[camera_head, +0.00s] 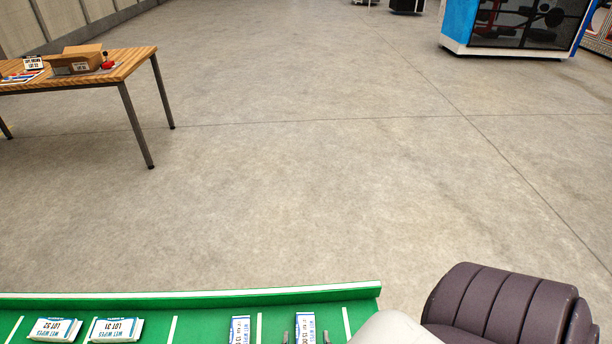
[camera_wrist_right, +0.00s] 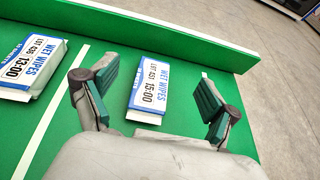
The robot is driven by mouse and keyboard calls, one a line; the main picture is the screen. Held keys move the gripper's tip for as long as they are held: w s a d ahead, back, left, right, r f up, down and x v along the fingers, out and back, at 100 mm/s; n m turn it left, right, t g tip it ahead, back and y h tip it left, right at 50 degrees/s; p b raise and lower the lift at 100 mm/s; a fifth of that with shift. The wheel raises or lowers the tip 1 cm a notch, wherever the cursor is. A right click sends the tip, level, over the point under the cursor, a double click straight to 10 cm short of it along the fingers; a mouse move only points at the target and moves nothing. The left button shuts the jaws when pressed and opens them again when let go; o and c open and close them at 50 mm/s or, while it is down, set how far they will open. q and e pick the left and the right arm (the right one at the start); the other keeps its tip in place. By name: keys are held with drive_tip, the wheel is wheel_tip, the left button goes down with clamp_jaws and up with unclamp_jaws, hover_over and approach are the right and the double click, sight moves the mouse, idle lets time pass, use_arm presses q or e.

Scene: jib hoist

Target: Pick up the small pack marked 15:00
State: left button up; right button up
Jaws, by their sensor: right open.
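The small pack marked 15:00 (camera_wrist_right: 150,88) is white with blue print reading "WET WIPES LOT 431". It lies on the green surface (camera_wrist_right: 185,37); in the head view the pack (camera_head: 305,325) is near the bottom edge. My right gripper (camera_wrist_right: 157,84) is open, with one finger on each side of the pack and a gap to both. In the head view only the fingertips of the right gripper (camera_head: 305,338) show beside the pack. My left gripper is not in view.
A similar pack marked 13:00 (camera_wrist_right: 30,65) lies to the left, past a white line. Two more packs, one marked LOT 52 (camera_head: 54,329) and one LOT 31 (camera_head: 116,329), lie farther left. A raised green rim (camera_head: 200,299) runs along the far edge. A wooden table (camera_head: 125,68) stands beyond.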

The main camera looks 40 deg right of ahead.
sight(305, 328)
wheel_tip(305, 328, down, 4)
drive_tip(key=b, duration=0.3)
drive_tip(key=shift+a, duration=0.1)
drive_tip(key=shift+w+f, duration=0.15)
drive_tip(key=shift+f, duration=0.05)
drive_tip(key=b+x, duration=0.1)
drive_tip(key=x, duration=0.6)
drive_tip(key=shift+w, duration=0.1)
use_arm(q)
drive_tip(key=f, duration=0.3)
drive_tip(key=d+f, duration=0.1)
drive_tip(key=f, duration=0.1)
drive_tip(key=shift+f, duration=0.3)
use_arm(e)
drive_tip(key=shift+r, duration=0.1)
drive_tip(key=c, duration=1.3)
